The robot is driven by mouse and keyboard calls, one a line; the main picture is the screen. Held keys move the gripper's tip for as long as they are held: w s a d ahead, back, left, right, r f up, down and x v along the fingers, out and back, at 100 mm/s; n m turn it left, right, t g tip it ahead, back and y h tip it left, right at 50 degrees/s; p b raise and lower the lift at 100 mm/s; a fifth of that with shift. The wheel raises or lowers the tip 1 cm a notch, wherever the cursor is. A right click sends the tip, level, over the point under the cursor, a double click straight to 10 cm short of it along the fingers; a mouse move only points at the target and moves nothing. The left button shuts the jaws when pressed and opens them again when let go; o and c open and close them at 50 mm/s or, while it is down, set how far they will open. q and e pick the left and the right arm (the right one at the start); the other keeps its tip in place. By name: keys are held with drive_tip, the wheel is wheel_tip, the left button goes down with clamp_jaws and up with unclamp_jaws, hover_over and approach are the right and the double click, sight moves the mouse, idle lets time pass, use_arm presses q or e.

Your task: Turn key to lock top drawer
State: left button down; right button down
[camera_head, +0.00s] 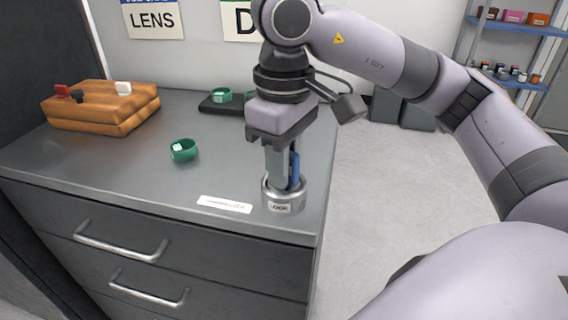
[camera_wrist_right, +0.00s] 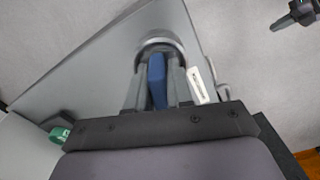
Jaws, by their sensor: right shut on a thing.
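A round metal lock (camera_head: 284,196) with a small label on its front stands on the cabinet top near its front right corner. A blue key (camera_head: 295,170) stands upright in the lock. My right gripper (camera_head: 283,178) points down over the lock, shut on the key. In the right wrist view the blue key (camera_wrist_right: 157,80) shows between the two fingers, with the lock's rim (camera_wrist_right: 160,42) beyond. The top drawer (camera_head: 170,250) is flush with the cabinet front, its metal handle (camera_head: 120,244) in view.
A white label strip (camera_head: 225,204) lies left of the lock. A green ring (camera_head: 184,150), an orange-brown wooden block (camera_head: 101,106) and a dark tray (camera_head: 215,104) with green rings stand further back. Open floor lies right of the cabinet.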

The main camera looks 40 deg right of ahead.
drive_tip(key=shift+f+n+b, duration=0.1)
drive_tip(key=shift+n+b, duration=0.2)
drive_tip(key=shift+n, duration=2)
drive_tip(key=c, duration=0.9)
unclamp_jaws()
